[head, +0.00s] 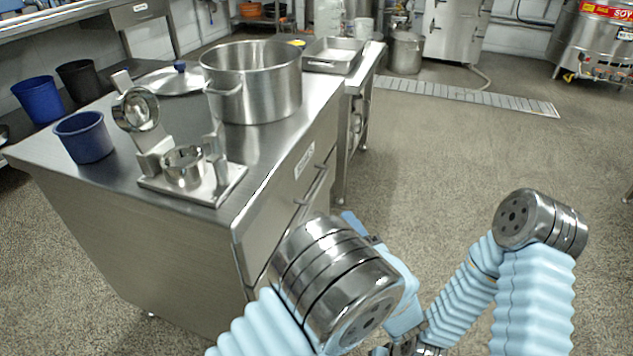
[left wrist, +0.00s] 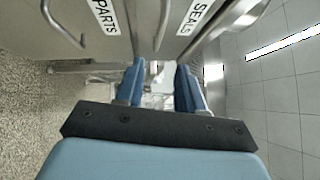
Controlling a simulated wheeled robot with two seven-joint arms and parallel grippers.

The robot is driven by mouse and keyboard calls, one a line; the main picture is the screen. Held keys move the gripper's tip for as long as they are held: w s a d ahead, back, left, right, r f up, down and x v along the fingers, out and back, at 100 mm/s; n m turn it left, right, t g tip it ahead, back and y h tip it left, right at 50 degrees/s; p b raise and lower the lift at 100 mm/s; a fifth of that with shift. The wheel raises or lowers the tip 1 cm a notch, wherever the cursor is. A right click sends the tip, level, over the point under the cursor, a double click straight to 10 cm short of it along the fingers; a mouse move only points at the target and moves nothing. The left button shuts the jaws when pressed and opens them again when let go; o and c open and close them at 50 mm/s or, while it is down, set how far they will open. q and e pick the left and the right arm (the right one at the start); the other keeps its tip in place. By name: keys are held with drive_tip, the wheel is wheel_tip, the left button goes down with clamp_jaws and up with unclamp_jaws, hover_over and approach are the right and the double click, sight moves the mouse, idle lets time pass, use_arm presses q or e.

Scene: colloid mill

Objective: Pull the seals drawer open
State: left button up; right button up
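The seals drawer (head: 270,220) is in the end of the steel cabinet facing me. It looks flush, and my left arm covers part of it. In the left wrist view its SEALS label (left wrist: 195,16) is at the top right. A bar handle (left wrist: 166,32) left of that label runs down toward the space between my left fingers. My left gripper (left wrist: 158,88) is open, its blue fingers apart on either side of the handle's line; contact cannot be told. In the head view it is mostly hidden behind my arm. My right gripper is not in view.
The PARTS label (left wrist: 104,16) and another bar handle (left wrist: 62,28) are beside the seals drawer in the wrist view. A large pot (head: 252,85), a metal fixture (head: 185,170) and a blue cup (head: 84,137) stand on the worktop. The floor to the right is clear.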

use_arm(q)
drive_tip(key=x, duration=1.2)
drive_tip(key=shift+w+a+p, duration=0.25)
drive_tip(key=shift+p, duration=0.2)
drive_tip(key=shift+f, duration=0.1)
clamp_jaws()
